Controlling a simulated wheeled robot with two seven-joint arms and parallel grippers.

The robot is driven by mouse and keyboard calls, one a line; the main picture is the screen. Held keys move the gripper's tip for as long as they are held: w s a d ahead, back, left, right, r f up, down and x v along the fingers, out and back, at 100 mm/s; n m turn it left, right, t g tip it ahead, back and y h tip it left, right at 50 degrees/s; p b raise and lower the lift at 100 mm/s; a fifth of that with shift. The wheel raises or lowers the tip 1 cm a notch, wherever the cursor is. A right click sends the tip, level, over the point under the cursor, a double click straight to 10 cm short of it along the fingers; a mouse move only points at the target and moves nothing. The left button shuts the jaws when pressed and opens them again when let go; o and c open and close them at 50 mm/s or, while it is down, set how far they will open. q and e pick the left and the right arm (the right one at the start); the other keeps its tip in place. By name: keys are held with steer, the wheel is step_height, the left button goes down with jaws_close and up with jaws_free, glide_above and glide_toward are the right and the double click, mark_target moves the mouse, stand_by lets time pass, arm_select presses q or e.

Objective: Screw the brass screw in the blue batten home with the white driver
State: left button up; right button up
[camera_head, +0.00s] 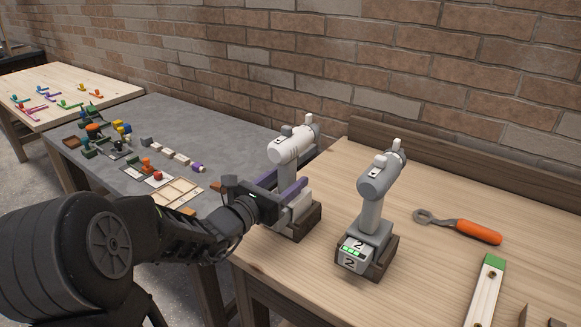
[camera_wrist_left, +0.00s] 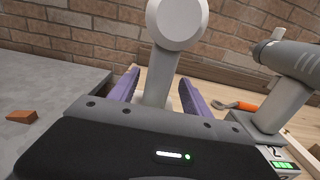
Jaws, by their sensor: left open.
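The white driver (camera_head: 291,150) stands upright in a dark holder (camera_head: 303,222) at the left edge of the wooden table. In the left wrist view the white driver (camera_wrist_left: 177,22) rises straight ahead. My left gripper (camera_head: 284,184) is open, its purple fingers on either side of the driver's handle. In the left wrist view the handle stands between the fingers of my left gripper (camera_wrist_left: 158,90), with gaps visible. I cannot make out a blue batten or a brass screw. My right gripper is not in view.
A grey driver (camera_head: 380,180) marked 2 stands close by on the right. An orange-handled wrench (camera_head: 465,229) and a green-ended batten (camera_head: 487,290) lie further right. A grey table (camera_head: 225,141) with small blocks is at left. A brick wall stands behind.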

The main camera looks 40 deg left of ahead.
arm_select(q)
steer(key=shift+w, duration=0.1)
steer(key=w+p, duration=0.1)
steer(key=w, duration=0.4)
steer(key=shift+a, duration=0.2)
steer(key=shift+c, duration=0.4)
jaws_close()
stand_by(0.3)
stand_by(0.8)
steer(key=shift+r, duration=0.1)
